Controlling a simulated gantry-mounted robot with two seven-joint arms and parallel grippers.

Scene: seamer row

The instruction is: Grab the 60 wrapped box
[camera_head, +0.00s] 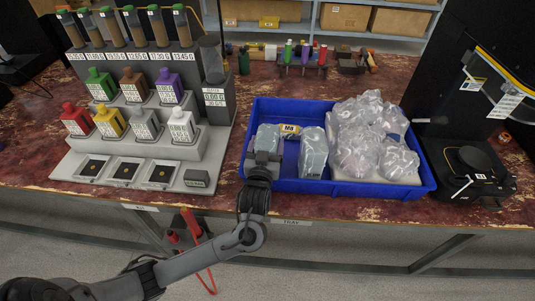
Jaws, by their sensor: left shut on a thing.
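My left gripper (263,160) reaches over the front left of the blue tray (428,187). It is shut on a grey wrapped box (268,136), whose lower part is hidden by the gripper. No number can be read on this box. A second grey wrapped box (313,148) stands just to its right in the tray, with a small label too blurred to read. My right gripper is not in view.
Clear plastic-wrapped bundles (358,150) fill the tray's right side. A yellow-labelled item (290,130) lies between the boxes. A stepped rack (215,150) with coloured bottles stands left. A black machine (470,165) stands right. Small tools lie behind the tray.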

